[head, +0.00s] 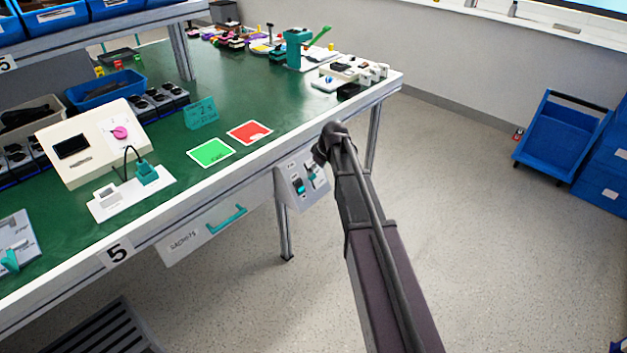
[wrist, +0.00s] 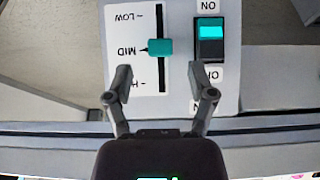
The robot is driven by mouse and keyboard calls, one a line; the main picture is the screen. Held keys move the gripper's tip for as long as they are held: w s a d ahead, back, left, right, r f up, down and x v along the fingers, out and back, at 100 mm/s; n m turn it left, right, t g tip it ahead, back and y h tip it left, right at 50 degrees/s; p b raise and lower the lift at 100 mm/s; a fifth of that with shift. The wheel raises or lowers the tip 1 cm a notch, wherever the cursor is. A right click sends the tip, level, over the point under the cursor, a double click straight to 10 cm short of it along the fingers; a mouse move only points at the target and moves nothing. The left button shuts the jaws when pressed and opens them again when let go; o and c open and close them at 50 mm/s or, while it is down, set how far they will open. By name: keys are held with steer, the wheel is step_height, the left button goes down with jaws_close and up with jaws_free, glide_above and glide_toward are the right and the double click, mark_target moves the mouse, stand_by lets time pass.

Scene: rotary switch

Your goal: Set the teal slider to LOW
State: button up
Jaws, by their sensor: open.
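The teal slider (wrist: 160,47) sits on a dark vertical slot in a white panel (wrist: 180,84), and its pointer is at the MID mark. In the wrist view the lettering is upside down, with LOW at the top end and a partly hidden H label at the bottom end. My gripper (wrist: 164,88) is open and empty, its fingertips below the slider in that view and either side of the slot's lower end. It does not appear to hold the slider. In the head view the slider (head: 313,176) is small, beside my arm.
A teal-and-black rocker switch (wrist: 211,42) marked ON is right of the slider in the wrist view, close to one finger. The panel hangs under the front edge of a green workbench (head: 290,105). A drawer with a teal handle (head: 226,219) is to its left.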

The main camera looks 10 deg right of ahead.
mark_target(313, 176)
steer(key=shift+b+x, duration=1.5)
steer(key=shift+x, duration=0.4)
jaws_close()
